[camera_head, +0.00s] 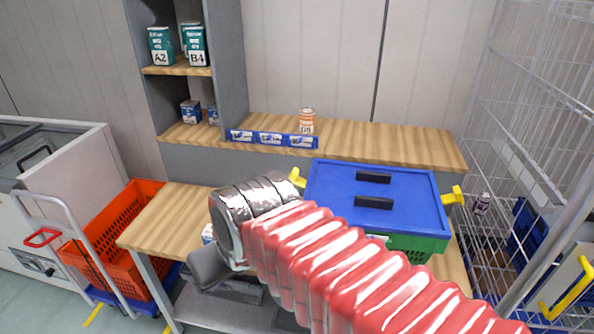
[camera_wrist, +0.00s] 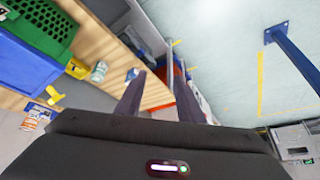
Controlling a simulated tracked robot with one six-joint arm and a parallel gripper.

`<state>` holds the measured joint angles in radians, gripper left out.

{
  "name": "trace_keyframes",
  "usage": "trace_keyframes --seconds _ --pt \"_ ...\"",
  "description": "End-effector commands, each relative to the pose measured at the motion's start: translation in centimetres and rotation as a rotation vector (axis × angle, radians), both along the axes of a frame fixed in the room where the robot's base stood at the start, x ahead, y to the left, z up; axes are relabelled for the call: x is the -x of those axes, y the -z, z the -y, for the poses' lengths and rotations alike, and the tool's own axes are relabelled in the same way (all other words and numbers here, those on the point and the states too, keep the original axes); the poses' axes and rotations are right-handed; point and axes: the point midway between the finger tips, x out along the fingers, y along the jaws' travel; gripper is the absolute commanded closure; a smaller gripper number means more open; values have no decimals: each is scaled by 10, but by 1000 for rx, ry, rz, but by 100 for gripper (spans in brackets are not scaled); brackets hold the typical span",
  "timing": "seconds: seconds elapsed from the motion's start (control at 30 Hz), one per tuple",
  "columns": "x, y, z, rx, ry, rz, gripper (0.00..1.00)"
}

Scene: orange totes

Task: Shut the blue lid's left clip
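The blue lid (camera_head: 335,190) lies on a green crate (camera_head: 425,243) on the wooden bench. Its left yellow clip (camera_head: 297,178) sticks outward and up from the lid's left edge, and its right yellow clip (camera_head: 452,196) also sticks out. My arm covers the crate's front left part. In the wrist view the blue lid (camera_wrist: 28,72) and green crate (camera_wrist: 45,25) are at the left, with a yellow piece (camera_wrist: 77,68) beside them. My gripper (camera_wrist: 160,75) is open and empty, its fingers apart, pointing past the crate. Its fingertips are hidden in the head view.
An orange tote (camera_head: 120,240) stands on a trolley at the left. A wire cage (camera_head: 535,130) stands close on the right. A can (camera_head: 307,121) and a blue label strip (camera_head: 270,138) are on the back ledge.

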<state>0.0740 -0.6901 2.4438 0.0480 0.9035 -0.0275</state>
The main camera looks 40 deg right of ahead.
Motion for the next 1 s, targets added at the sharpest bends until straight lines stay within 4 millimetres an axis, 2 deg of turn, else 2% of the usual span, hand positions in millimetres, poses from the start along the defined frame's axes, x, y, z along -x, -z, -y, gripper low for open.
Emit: trace_keyframes --seconds 0.03,0.27,0.47,0.73,0.9,1.0 --pt "-9 -4 11 -15 40 -5 66" --pt "-56 -27 56 -107 212 -8 66" --pt "-95 -41 112 -193 368 3 66" --pt "-135 -51 211 -306 577 42 66" --pt "-147 -51 283 -373 704 79 66" --pt "-148 -50 319 -405 764 100 66"
